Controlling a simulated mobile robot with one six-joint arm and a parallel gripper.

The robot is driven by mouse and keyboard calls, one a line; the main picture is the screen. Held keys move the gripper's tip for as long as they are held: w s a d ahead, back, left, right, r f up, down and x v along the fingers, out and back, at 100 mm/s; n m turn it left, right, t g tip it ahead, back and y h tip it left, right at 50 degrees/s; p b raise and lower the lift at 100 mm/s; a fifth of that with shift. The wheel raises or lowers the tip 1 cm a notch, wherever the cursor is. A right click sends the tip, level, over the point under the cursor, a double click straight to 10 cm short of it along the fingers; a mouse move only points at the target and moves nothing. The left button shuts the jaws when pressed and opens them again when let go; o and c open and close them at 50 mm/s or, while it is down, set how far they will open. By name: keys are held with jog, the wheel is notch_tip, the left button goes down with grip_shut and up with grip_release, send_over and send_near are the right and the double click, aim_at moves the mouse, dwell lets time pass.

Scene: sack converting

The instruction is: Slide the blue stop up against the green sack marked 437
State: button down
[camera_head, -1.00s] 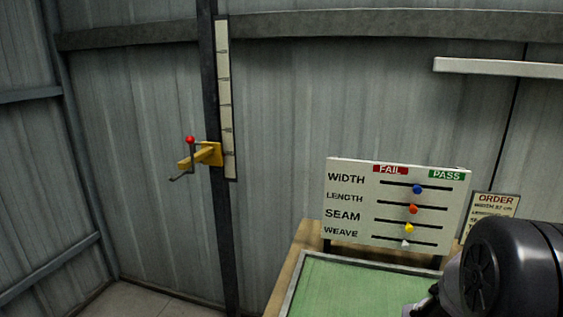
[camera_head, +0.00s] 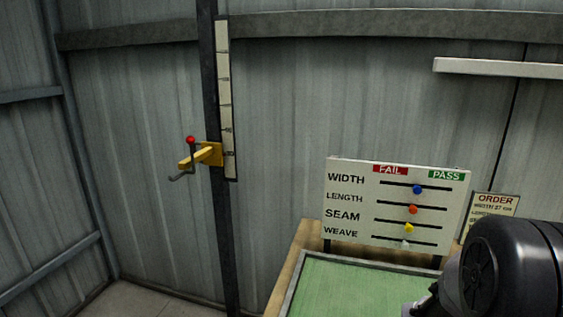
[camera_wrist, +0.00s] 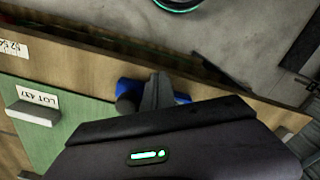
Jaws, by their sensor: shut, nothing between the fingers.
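The blue stop (camera_wrist: 128,86) shows in the wrist view on the wooden strip, partly hidden behind my gripper (camera_wrist: 160,79). My gripper is shut and empty, right in front of the stop; I cannot tell whether it touches it. The green sack (camera_wrist: 68,128) lies flat at the left of the wrist view, with a white tag reading LOT 437 (camera_wrist: 36,110). Its edge comes close to the stop, but my gripper hides whether they touch. In the head view a green surface (camera_head: 345,290) lies inside a grey frame; the stop is not visible there.
A WIDTH, LENGTH, SEAM and WEAVE board (camera_head: 350,205) with coloured sliders stands behind the green surface. An order card (camera_head: 495,205) is at its right. A yellow bracket with a red-knobbed lever (camera_head: 205,155) is on a wall post. Grey floor (camera_wrist: 235,35) lies beyond the wooden strip.

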jog(key=shift+w+d, duration=0.15)
jog(key=shift+w, duration=0.4)
jog(key=shift+w+d, duration=0.1)
jog(key=shift+w, duration=0.2)
jog(key=shift+w+d+p, duration=0.25)
jog(key=shift+w+p, duration=0.15)
jog(key=shift+w, duration=0.55)
jog(key=shift+s+a, duration=0.25)
jog(key=shift+s, duration=0.7)
notch_tip(320, 180, up, 8)
jog(key=p, duration=0.6)
jog(key=shift+r, duration=0.15)
